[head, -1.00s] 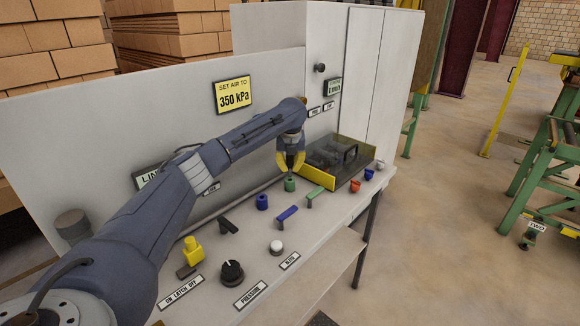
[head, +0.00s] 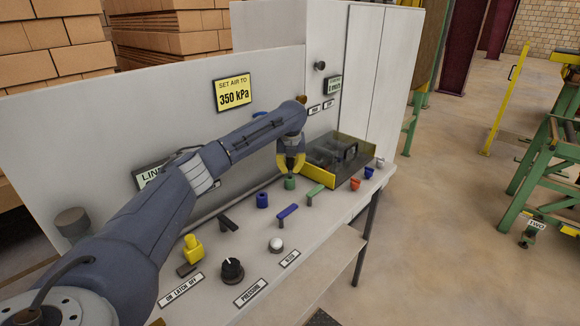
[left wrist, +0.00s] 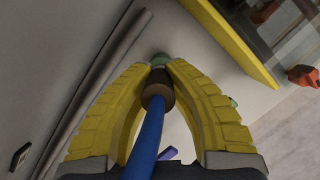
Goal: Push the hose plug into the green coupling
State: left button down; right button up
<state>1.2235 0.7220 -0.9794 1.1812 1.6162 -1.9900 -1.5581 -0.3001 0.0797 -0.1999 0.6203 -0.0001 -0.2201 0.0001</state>
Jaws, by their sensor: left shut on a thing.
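My left gripper (head: 291,170) has yellow fingers and is shut on the hose plug, right above the green coupling (head: 290,184) on the panel top. In the left wrist view the hose plug (left wrist: 157,92) is a dark and brown piece between the fingers (left wrist: 160,72), with a blue hose (left wrist: 148,140) running from it toward the camera. The green coupling (left wrist: 160,58) shows just beyond the fingertips, in line with the plug. The fingers hide the plug's tip, so I cannot tell whether it has entered the coupling. My right gripper is not in view.
A blue coupling (head: 262,200), a blue lever (head: 287,212) and a green lever (head: 315,192) stand nearby. A yellow-edged clear-covered box (head: 318,174) is close on the right. A pressure knob (head: 232,270) and a white button (head: 276,245) are in front.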

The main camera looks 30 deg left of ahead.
aim_at(290, 170)
pick_arm(q)
jog(key=shift+f, duration=1.5)
jog(key=c, duration=1.4)
grip_release()
jog(key=shift+o, duration=0.2)
jog(key=v, duration=1.2)
